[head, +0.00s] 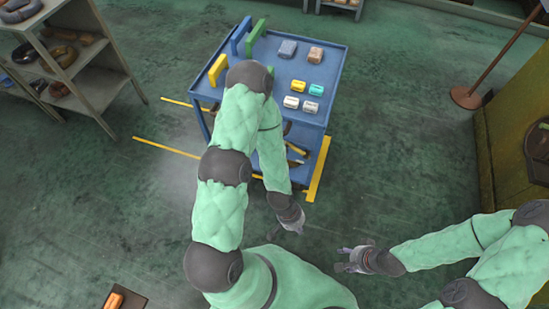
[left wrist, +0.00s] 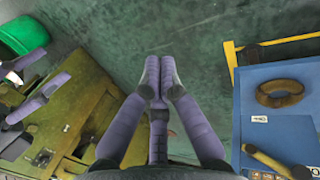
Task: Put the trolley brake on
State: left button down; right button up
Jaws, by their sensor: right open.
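The blue trolley (head: 326,72) stands in the upper middle of the head view; part of it shows at the right of the left wrist view (left wrist: 247,103). I cannot make out its brake or wheels; my left arm covers part of its near side. My left gripper (head: 299,232) is low in front of the trolley, apart from it. In the left wrist view its fingertips (left wrist: 159,75) are together with nothing between them. My right gripper (head: 340,260) is open and empty, to the right of the left one, and shows at the left wrist view's left edge.
Yellow lines (head: 318,172) mark the floor around the trolley. Blocks lie on its top, and a brown ring (left wrist: 280,93) is on it in the wrist view. A shelf rack (head: 101,75) stands left, a yellow-green machine (head: 505,145) right. The floor between is clear.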

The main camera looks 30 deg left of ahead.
pick_arm(q)
notch_tip(320, 180, down, 11)
jog(key=s+n+g+h+b, duration=0.2)
jog(key=n+g+h, duration=0.2)
jog(key=n+h, duration=0.15)
jog(key=w+a+f+n+t+h+b, duration=0.2)
jog(key=w+n+t+h, duration=0.5)
jog(key=w, duration=0.5)
jog(key=w+a+f+n+t+y+b, duration=0.15)
jog(key=w+a+n+t+y, duration=0.4)
jog(key=a+t, duration=0.65)
jog(key=s+a+n+t+y, duration=0.1)
jog(key=a+n+t+y, duration=0.3)
jog(key=a, duration=0.9)
jog(key=r+t+y+b, duration=0.1)
jog(key=t+y, duration=0.1)
jog(key=t, duration=0.1)
jog(key=shift+s+a+t, duration=0.15)
jog(key=shift+a+t, duration=0.1)
jog(key=shift+t, duration=0.15)
